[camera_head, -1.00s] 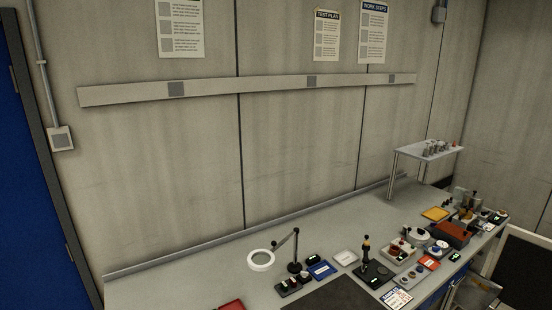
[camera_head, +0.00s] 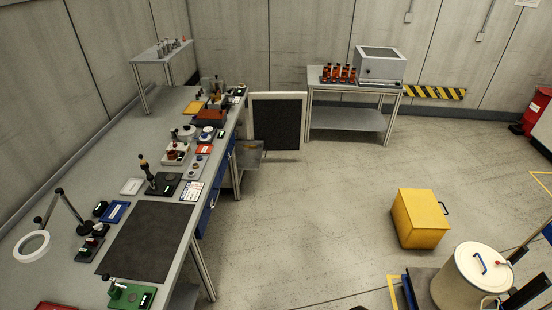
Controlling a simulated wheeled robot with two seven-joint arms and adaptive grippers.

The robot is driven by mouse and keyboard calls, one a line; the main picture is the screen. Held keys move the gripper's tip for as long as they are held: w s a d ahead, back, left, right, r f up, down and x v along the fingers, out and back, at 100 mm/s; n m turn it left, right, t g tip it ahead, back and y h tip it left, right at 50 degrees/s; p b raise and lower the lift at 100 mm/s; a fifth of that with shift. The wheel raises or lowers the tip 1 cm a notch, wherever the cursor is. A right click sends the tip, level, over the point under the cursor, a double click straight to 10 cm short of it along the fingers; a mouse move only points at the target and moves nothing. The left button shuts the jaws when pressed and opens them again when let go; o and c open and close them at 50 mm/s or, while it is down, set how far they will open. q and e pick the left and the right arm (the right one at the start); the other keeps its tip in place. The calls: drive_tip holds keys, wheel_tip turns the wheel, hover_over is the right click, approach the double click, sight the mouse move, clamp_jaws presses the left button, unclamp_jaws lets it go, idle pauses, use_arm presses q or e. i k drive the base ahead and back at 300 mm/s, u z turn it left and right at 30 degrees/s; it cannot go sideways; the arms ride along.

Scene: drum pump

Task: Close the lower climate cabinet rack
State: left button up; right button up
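Beside the far end of the long bench, a white-framed dark panel (camera_head: 278,122) stands upright, looking like an open cabinet door. Left of it, a flat grey tray or rack (camera_head: 249,154) sticks out from under the bench, with a small orange-brown spot on it. I cannot tell whether this is the lower climate cabinet rack. The cabinet's inside is hidden by the bench. Neither of my grippers can be made out.
The long grey bench (camera_head: 82,162) on the left holds devices and a dark mat (camera_head: 147,241). A side table (camera_head: 347,117) with orange-brown bottles and a grey box stands at the back. A yellow box (camera_head: 419,218) and a cream drum (camera_head: 470,275) stand right. Middle floor is clear.

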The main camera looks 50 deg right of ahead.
sight(247, 159)
drive_tip(key=z, duration=1.9)
drive_tip(key=i, duration=2.35)
drive_tip(key=u, duration=0.25)
drive_tip(key=k, duration=0.35)
drive_tip(key=z, duration=0.85)
drive_tip(key=i, duration=1.8)
drive_tip(key=u, duration=1.4)
drive_tip(key=i, duration=0.9)
drive_tip(key=u, duration=1)
